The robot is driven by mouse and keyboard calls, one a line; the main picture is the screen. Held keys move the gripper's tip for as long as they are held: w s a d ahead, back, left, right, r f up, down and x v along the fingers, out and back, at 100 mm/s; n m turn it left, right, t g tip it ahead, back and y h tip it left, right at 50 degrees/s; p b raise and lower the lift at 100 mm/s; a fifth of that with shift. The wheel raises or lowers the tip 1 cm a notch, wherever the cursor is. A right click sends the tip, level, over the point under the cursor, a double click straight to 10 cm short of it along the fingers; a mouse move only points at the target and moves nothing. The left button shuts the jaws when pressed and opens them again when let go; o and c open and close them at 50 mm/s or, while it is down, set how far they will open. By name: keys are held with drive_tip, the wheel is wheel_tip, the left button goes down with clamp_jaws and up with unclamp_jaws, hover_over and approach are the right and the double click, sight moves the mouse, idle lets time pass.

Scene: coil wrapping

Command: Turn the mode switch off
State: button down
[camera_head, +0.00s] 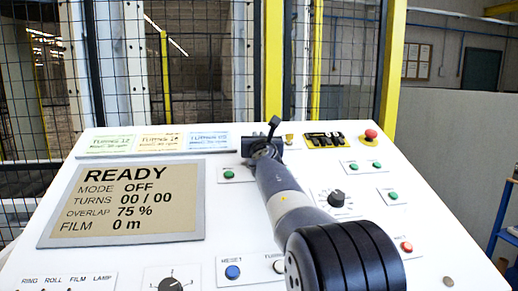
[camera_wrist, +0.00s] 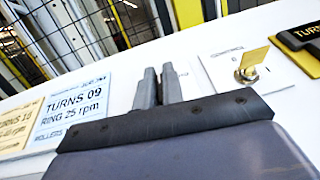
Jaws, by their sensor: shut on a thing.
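My gripper (camera_head: 263,149) is at the upper middle of the white sloping panel, right of the display. In the wrist view my gripper (camera_wrist: 159,87) has its two grey fingers close together. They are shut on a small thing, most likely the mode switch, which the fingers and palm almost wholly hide. A dark lever-like piece stands up by the gripper tip in the head view; I cannot tell whether it belongs to the switch. The display (camera_head: 128,208) reads READY, MODE OFF, TURNS 00 / 00, OVERLAP 75 %, FILM 0 m.
A key switch with a yellow tag (camera_wrist: 250,66) sits close right of my fingers. Coloured cards (camera_head: 209,140) lie to the left. A red mushroom button (camera_head: 371,134), a black knob (camera_head: 336,198) and a blue button (camera_head: 233,272) are also on the panel. A mesh fence stands behind.

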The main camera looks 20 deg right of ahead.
drive_tip(key=shift+n+y+b, duration=0.5)
drive_tip(key=shift+n+b, duration=0.1)
drive_tip(key=c, duration=1.5)
unclamp_jaws()
drive_tip(key=b+v, duration=0.3)
drive_tip(key=v, duration=0.7)
drive_tip(key=shift+s+f, duration=0.2)
drive_tip(key=shift+s, duration=0.2)
drive_tip(key=shift+w, duration=0.1)
drive_tip(key=p+x, duration=0.3)
drive_tip(key=x, duration=0.7)
drive_tip(key=shift+w+r, duration=0.2)
drive_tip(key=shift+w, duration=0.15)
drive_tip(key=shift+s, duration=0.1)
